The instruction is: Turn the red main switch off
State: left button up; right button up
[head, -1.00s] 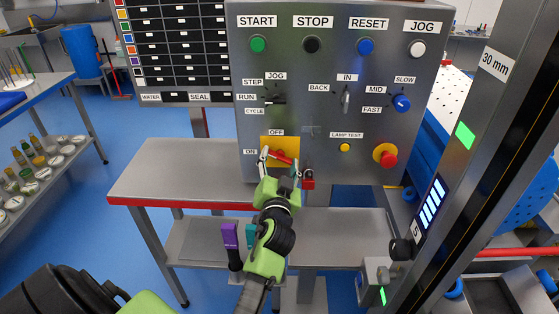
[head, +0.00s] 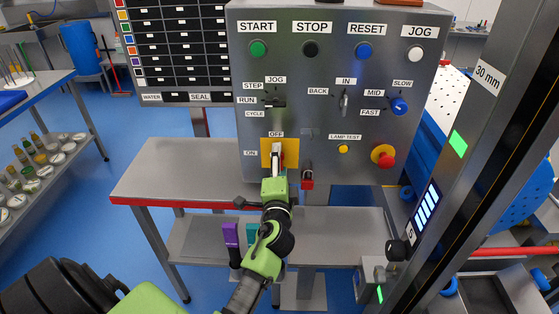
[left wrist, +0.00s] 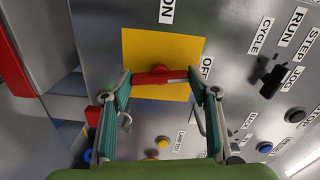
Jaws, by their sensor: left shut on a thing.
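The red main switch (left wrist: 160,76) is a bar-shaped handle on a yellow plate (left wrist: 155,45) low on the grey control panel. In the left wrist view the bar lies in line with the OFF label, with the ON label off to its side. My left gripper (head: 277,150) is shut on the handle, a fingertip at each end of the bar. In the head view the gripper hides most of the handle, and only a bit of red shows. The OFF label (head: 276,134) is above the plate and the ON label (head: 250,153) is left of it. My right gripper is not in view.
A red padlock (head: 307,180) hangs just right of the yellow plate. The red emergency button (head: 386,159) and yellow lamp-test button (head: 343,149) are further right. A grey bench (head: 170,170) stands left of the panel, with a purple-handled thing (head: 231,235) on its lower shelf.

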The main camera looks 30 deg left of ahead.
pick_arm(q)
jog(key=shift+r+m+p, duration=0.3)
jog(key=shift+m, duration=0.7)
jog(key=shift+a, duration=0.1)
jog(key=o, duration=1.1)
jog(key=shift+c, duration=0.2)
jog(key=shift+w+f, duration=0.1)
jog(key=shift+f, duration=0.1)
